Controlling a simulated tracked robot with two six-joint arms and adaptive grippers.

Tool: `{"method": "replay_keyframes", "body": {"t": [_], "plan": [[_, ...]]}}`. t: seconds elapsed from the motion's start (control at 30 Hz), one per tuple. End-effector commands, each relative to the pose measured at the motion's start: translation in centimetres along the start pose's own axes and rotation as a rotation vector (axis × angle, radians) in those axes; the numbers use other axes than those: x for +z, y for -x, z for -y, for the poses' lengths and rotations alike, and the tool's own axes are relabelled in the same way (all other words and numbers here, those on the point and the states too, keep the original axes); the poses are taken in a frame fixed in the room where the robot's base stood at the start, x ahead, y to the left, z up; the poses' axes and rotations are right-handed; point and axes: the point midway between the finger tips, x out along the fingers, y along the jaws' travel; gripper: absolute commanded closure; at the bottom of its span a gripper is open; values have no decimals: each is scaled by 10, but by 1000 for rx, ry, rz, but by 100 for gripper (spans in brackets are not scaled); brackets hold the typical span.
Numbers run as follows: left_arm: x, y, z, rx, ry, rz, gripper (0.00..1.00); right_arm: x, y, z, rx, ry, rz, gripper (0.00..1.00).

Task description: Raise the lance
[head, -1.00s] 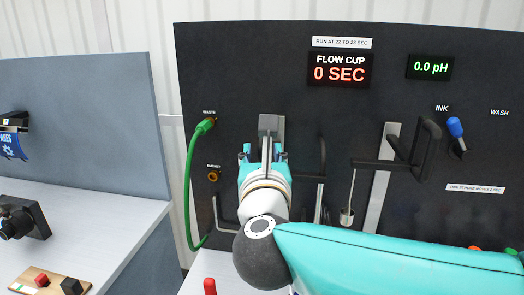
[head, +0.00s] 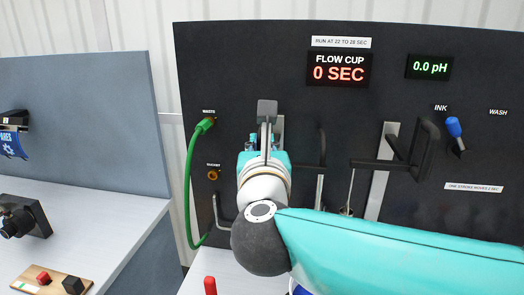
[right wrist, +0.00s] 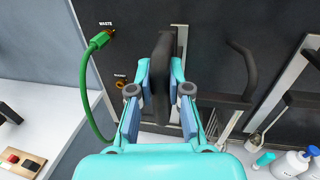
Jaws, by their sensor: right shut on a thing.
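My right gripper (head: 265,150) is shut on a dark upright handle (head: 267,108) in front of a metal rail (head: 281,126) on the black panel. In the right wrist view, the two fingers of the right gripper (right wrist: 160,82) press on both sides of this black handle (right wrist: 161,50). A thin bent metal tube (head: 217,217) shows low on the panel, left of my arm. I cannot tell whether this tube is the lance, as my gripper and arm hide what lies below the handle. My left gripper is in no view.
A green hose (head: 190,180) hangs from the WASTE port, left of my gripper. A second black handle (head: 322,150) and a taller one (head: 428,150) stand on rails to the right. A blue-tipped lever (head: 453,127) is farther right. Bottles (right wrist: 290,165) stand at lower right.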

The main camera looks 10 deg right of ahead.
Motion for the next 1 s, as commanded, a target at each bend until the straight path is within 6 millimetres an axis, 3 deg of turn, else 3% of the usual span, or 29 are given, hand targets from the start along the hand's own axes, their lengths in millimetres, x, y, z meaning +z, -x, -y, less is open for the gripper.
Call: {"method": "replay_keyframes", "body": {"t": [0.03, 0.1, 0.4, 0.43, 0.57, 1.0], "plan": [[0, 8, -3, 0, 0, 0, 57, 16, 0, 0, 1, -5, 8, 100], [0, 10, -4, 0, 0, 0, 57, 23, 1, 0, 1, -4, 7, 100], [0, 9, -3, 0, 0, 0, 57, 27, 1, 1, 1, -3, 13, 100], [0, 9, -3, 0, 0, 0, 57, 27, 1, 1, 1, -4, 14, 80], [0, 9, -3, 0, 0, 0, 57, 26, 1, 1, 1, -4, 11, 58], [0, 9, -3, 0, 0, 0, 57, 24, 7, 1, 1, -3, 6, 57]]}}
